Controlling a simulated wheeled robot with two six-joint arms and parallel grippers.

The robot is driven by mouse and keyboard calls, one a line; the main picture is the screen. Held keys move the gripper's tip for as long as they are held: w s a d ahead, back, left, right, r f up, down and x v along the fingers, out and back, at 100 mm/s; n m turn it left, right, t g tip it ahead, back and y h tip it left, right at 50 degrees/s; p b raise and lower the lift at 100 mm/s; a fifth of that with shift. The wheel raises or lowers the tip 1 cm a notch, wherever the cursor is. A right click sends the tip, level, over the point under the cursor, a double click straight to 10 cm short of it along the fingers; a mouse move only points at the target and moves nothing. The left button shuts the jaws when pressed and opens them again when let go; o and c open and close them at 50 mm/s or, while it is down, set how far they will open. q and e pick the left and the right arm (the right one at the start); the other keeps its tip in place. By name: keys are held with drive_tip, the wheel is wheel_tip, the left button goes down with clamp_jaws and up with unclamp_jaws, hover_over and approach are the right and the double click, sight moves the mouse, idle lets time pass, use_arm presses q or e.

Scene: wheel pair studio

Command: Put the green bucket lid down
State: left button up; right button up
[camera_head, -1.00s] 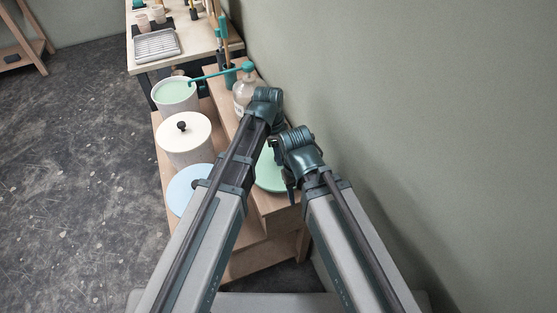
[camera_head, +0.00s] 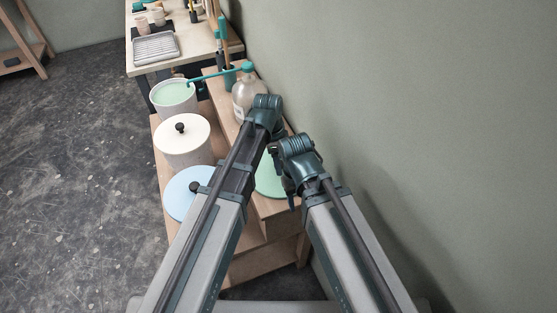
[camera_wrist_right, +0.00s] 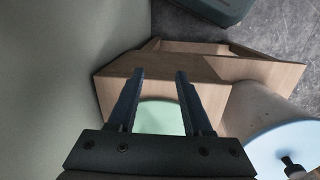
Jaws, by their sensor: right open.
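The green lid (camera_head: 268,178) lies on the upper wooden step, partly covered by my arms. In the right wrist view the green lid (camera_wrist_right: 160,118) shows between and beyond the two fingers, its near part hidden by the gripper body. My right gripper (camera_wrist_right: 154,75) is open, its fingers apart with nothing visibly clamped. An uncovered bucket with pale green contents (camera_head: 174,93) stands at the far end of the lower step. My left wrist is above the upper step near the glass bottle; its fingers are hidden.
A white-lidded bucket (camera_head: 183,140) and a blue-lidded bucket (camera_head: 180,200) stand on the lower step. A glass bottle (camera_head: 245,97) and a teal-handled tool (camera_head: 215,73) are behind. The wall (camera_head: 430,120) is close on the right. A table (camera_head: 158,60) stands beyond.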

sight(272, 171)
use_arm(q)
drive_tip(key=shift+r, duration=0.15)
wheel_tip(272, 171, up, 12)
drive_tip(key=a+p, duration=0.1)
drive_tip(key=p, duration=1.1)
drive_tip(key=shift+a, duration=0.2)
drive_tip(key=s+a+n+y, duration=0.1)
drive_tip(key=s+a+n, duration=0.4)
drive_tip(key=a+n, duration=0.35)
drive_tip(key=s+a+n, duration=0.4)
drive_tip(key=a+n, duration=0.3)
drive_tip(key=n, duration=0.2)
drive_tip(key=s+d+m+y, duration=0.1)
drive_tip(key=s+d+m, duration=0.2)
drive_tip(key=s+d, duration=0.3)
drive_tip(key=d, duration=0.5)
drive_tip(key=shift+y, duration=0.3)
